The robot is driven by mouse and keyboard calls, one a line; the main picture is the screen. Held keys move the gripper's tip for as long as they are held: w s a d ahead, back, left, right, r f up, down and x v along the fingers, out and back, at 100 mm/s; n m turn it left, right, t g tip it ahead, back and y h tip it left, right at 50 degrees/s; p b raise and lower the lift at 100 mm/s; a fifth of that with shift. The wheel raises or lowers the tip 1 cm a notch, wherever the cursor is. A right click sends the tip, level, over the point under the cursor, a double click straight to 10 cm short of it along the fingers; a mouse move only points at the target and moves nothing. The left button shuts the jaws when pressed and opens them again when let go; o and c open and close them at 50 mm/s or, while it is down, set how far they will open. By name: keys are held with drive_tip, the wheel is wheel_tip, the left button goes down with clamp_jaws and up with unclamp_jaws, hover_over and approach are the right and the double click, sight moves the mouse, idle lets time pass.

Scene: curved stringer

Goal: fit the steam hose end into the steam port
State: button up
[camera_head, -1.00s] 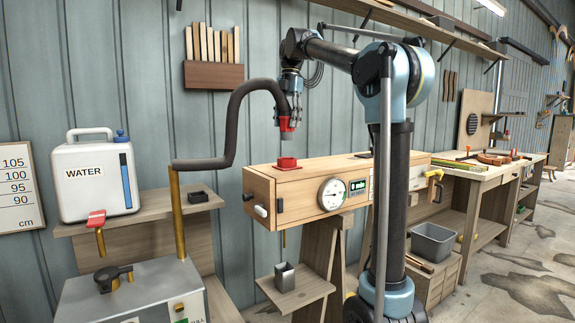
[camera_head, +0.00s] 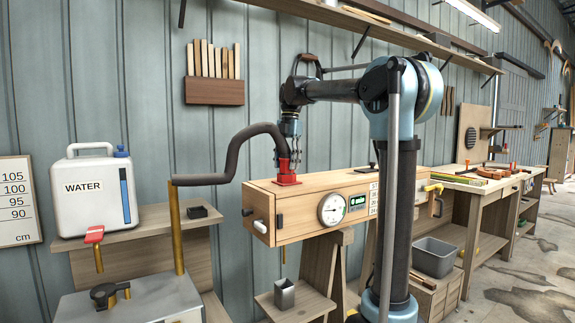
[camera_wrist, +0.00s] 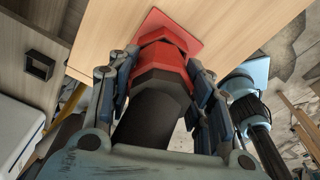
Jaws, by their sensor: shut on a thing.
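The steam hose (camera_head: 235,152) is dark grey and runs from a brass pipe at the left up and over to my gripper (camera_head: 289,148). Its red end fitting (camera_wrist: 163,65) sits between my fingers in the wrist view. My gripper is shut on the hose end and points down. The steam port (camera_head: 287,180) is a red square flange on top of the long wooden box; its plate also shows in the wrist view (camera_wrist: 185,32). The red hose end stands upright at the port and appears to meet it. How deep it sits is hidden.
The wooden steam box (camera_head: 320,193) carries a round gauge (camera_head: 332,208) and rests on trestles. The boiler (camera_head: 135,300) and a white water jug (camera_head: 95,190) stand at the left. A workbench (camera_head: 480,185) is at the right. A shelf runs along the wall above.

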drive_tip(key=o, duration=1.2)
drive_tip(key=shift+c, duration=0.2)
drive_tip(key=r, duration=0.8)
drive_tip(key=w+r, duration=0.1)
drive_tip(key=r, duration=0.3)
drive_tip(key=shift+w+d, duration=0.1)
drive_tip(key=shift+d, duration=0.25)
drive_tip(key=s+d+f+m+t, duration=0.1)
drive_tip(key=s+d+f+m, duration=0.65)
drive_tip(key=f, duration=0.25)
drive_tip(key=s+d+f+m+t, duration=0.1)
drive_tip(key=s+d+f+m, duration=0.5)
drive_tip(key=s+f+m, duration=0.3)
drive_tip(key=s+d+f+m, duration=0.2)
drive_tip(key=s+f+m, duration=0.2)
drive_tip(key=f, duration=0.5)
drive_tip(key=s+d+f+m+t, duration=0.1)
drive_tip(key=s+d+f+m, duration=0.2)
drive_tip(key=s+f, duration=0.4)
drive_tip(key=s+d+f+m, duration=0.2)
drive_tip(key=s+f+m, duration=0.3)
drive_tip(key=f, duration=0.8)
drive_tip(key=shift+s+d+h, duration=0.25)
drive_tip(key=shift+s+h, duration=0.05)
drive_tip(key=shift+h, duration=0.1)
